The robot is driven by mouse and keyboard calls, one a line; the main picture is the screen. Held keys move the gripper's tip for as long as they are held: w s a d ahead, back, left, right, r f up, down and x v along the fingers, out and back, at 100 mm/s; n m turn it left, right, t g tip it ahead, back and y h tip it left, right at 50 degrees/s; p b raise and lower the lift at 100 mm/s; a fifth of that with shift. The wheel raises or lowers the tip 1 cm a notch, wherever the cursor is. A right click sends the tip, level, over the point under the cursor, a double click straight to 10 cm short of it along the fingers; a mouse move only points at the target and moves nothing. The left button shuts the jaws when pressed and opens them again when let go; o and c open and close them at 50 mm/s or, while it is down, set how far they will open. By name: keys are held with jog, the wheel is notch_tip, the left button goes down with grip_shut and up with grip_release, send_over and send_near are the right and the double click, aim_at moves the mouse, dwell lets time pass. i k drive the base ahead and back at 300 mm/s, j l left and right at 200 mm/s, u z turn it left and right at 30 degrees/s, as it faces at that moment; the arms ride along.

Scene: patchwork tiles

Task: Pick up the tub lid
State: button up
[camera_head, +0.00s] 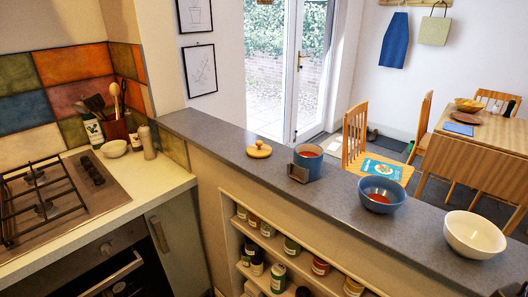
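The tub lid, a round light wooden disc with a knob (259,150), lies flat on the grey counter ledge (225,139). A blue tub (308,164), open at the top with something red inside, stands just right of the lid, a small gap away. No gripper can be made out in the head view, and nothing touches the lid.
A small dark grey block (298,174) stands at the tub's front. A blue bowl (382,196) with red contents and a white bowl (474,236) stand further right on the ledge. Jars fill the shelves (270,233) below. A dark shape cuts into the lower right corner.

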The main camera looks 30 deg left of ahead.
aim_at(259, 150)
jog(key=j+u, duration=0.1)
jog(key=u, duration=0.3)
jog(key=i+u, duration=0.1)
jog(key=u, duration=0.35)
jog(key=j+u, duration=0.15)
jog(key=u, duration=0.25)
jog(key=i+u, duration=0.1)
jog(key=u, duration=0.35)
